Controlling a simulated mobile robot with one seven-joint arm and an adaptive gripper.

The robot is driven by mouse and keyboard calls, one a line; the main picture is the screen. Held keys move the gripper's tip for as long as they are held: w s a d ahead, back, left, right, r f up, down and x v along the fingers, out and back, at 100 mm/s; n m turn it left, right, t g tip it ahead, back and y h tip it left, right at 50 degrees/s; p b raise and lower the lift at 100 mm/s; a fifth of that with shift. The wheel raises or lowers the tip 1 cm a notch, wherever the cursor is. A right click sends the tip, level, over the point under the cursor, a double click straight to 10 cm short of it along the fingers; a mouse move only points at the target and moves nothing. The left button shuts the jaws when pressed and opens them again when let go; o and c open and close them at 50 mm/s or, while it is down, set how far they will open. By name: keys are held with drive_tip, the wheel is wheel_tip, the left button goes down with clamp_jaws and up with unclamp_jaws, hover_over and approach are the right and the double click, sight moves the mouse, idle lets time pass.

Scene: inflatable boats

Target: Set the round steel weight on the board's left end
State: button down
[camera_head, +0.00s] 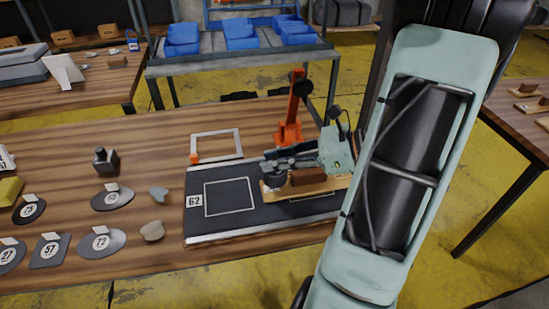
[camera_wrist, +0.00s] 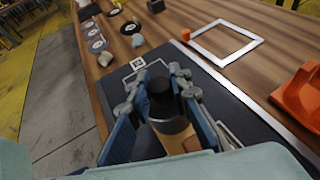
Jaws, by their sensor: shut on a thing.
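The round steel weight (camera_wrist: 169,124), with a dark knob on top, is between the fingers of my gripper (camera_wrist: 160,105) in the wrist view. My gripper is shut on it. The board lies on a black mat (camera_head: 225,222) and carries a brown block (camera_head: 302,178). The board also shows below the weight in the wrist view (camera_wrist: 188,143). I cannot tell whether the weight touches the board.
An orange stand (camera_head: 290,130) rises behind the mat. A white square frame (camera_head: 217,134) lies behind it. A dark knobbed block (camera_head: 106,161), labelled discs and plates, and small stones (camera_head: 152,231) lie to the left. The outlined square on the mat is bare.

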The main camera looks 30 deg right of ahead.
drive_tip(key=shift+f+b, duration=1.4)
drive_tip(key=shift+f, duration=0.05)
drive_tip(key=shift+f, duration=0.15)
drive_tip(key=c, duration=1.8)
unclamp_jaws()
drive_tip(key=shift+o, duration=0.2)
drive_tip(key=shift+s+d+r, duration=0.15)
drive_tip(key=shift+d+r, duration=0.1)
drive_tip(key=p+v, duration=0.2)
drive_tip(key=v, duration=0.9)
drive_tip(key=shift+s, duration=0.2)
drive_tip(key=shift+w+d, duration=0.1)
drive_tip(key=shift+d, duration=0.05)
